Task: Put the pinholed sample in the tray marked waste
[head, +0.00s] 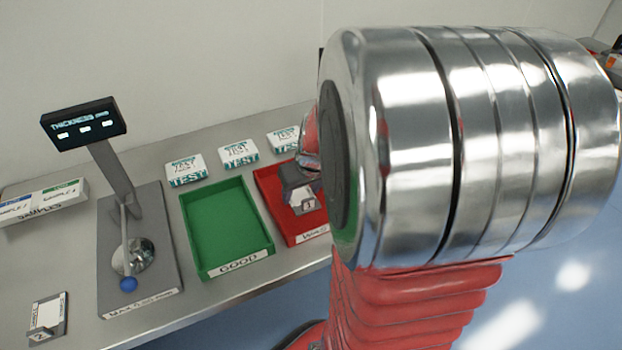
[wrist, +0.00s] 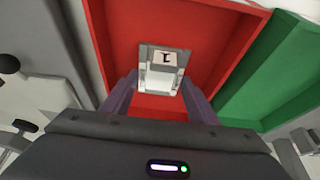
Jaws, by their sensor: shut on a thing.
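My gripper (wrist: 160,95) is shut on a small sample block (wrist: 161,60) with a white label marked 1. In the wrist view the block is between the fingers, over the red tray (wrist: 235,75). In the head view the sample (head: 305,202) shows at the gripper, over the red tray (head: 270,189), whose label is partly hidden by my arm. I cannot tell whether the block touches the tray floor. No pinholes can be made out. Another sample (head: 47,318), marked 2, stands at the front left of the bench.
An empty green tray (head: 226,225) marked GOOD is left of the red tray. A thickness gauge (head: 140,245) with a display stands further left. Several TEST boxes (head: 238,154) line the back. A sample holder (head: 40,203) is at the far left. My arm hides the right side.

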